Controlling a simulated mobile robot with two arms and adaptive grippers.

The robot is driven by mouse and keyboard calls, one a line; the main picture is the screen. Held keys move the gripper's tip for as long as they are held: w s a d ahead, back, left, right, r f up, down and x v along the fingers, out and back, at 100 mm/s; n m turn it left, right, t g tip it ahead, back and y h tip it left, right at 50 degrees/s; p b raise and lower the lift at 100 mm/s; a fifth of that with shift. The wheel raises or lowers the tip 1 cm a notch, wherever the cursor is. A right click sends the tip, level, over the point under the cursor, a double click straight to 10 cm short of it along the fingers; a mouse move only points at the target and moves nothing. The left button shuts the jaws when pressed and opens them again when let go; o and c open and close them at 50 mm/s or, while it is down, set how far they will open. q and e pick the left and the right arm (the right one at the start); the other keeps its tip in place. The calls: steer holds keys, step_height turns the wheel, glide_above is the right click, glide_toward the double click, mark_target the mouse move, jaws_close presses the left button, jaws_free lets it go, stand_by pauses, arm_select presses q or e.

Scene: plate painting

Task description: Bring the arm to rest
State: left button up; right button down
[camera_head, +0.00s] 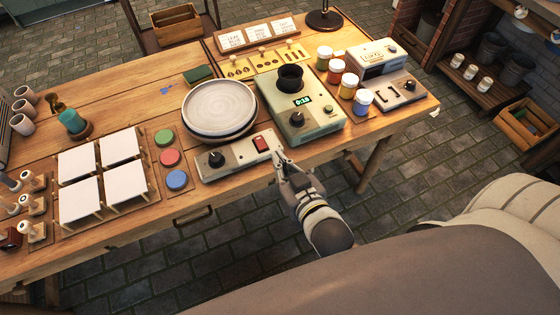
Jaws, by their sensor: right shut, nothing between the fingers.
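My right gripper (281,156) is shut and empty. Its tips are at the front edge of the table, close to the red rocker switch (261,143) on the control box; whether they touch the box I cannot tell. The control box (236,158) has a black knob (216,159) on its left. A grey round plate (219,108) lies on the wheel behind the box. My left gripper is not in view.
Jars (348,87), a grey device (396,93), coloured pads (170,157) and white tiles (79,165) cover the wooden table (120,236). Stone floor (410,160) lies clear in front.

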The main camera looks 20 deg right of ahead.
steer(key=s+a+f+n+g+y, duration=0.1)
steer(key=s+f+g, duration=0.3)
steer(key=f, duration=1.2)
steer(key=s+a+f+n+g, duration=0.1)
steer(key=s+f+g, duration=0.35)
steer(key=f, duration=1.15)
steer(key=s+d+f+g, duration=0.2)
steer(key=s+d+f, duration=0.3)
steer(key=s+f, duration=0.3)
steer(key=s+d+f+g+h, duration=0.1)
steer(key=s+d+f+g, duration=0.2)
steer(key=s+f, duration=0.6)
steer(key=s+d, duration=0.1)
steer(key=s, duration=0.6)
steer(key=shift+s+d+f+h, duration=0.2)
steer(key=shift+s+d+h, duration=0.1)
steer(key=shift+d, duration=0.1)
